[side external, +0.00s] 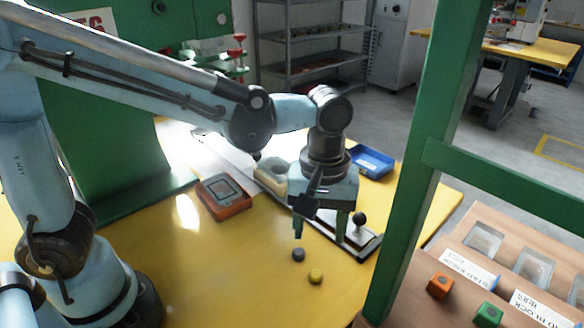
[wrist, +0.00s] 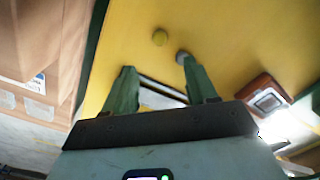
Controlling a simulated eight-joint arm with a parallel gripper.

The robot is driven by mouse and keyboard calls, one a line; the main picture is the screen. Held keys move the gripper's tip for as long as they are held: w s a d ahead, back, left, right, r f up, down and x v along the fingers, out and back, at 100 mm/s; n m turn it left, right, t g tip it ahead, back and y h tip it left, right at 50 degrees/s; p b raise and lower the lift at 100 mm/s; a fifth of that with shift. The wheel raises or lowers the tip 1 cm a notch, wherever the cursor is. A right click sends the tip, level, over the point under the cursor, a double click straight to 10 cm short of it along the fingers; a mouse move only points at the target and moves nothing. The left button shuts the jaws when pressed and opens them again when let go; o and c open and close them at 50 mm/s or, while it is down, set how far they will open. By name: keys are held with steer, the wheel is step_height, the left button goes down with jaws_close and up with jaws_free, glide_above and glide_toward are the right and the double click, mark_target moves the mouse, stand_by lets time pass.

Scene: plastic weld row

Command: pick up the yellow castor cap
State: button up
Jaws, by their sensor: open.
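The yellow castor cap (side external: 316,276) lies on the yellow table near its front edge, and it also shows in the wrist view (wrist: 160,38). A grey cap (side external: 298,254) lies close to it, up and to the left in the side view. My gripper (side external: 318,232) is open and points down above the table, behind the two caps. In the wrist view my gripper's two fingers (wrist: 158,76) are spread apart. The grey cap (wrist: 182,57) shows by the right fingertip. The yellow cap lies beyond the fingertips, between their lines. Nothing is held.
An orange-brown box (side external: 224,197) and a blue tray (side external: 373,162) stand on the table. A metal rail with a black knob (side external: 359,219) runs behind my gripper. A green post (side external: 418,170) rises at right, beside a wooden board with orange (side external: 440,285) and green blocks (side external: 488,314).

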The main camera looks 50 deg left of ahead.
mark_target(316, 274)
steer(key=shift+f, duration=5.5)
jaws_close()
steer(key=shift+r, duration=0.15)
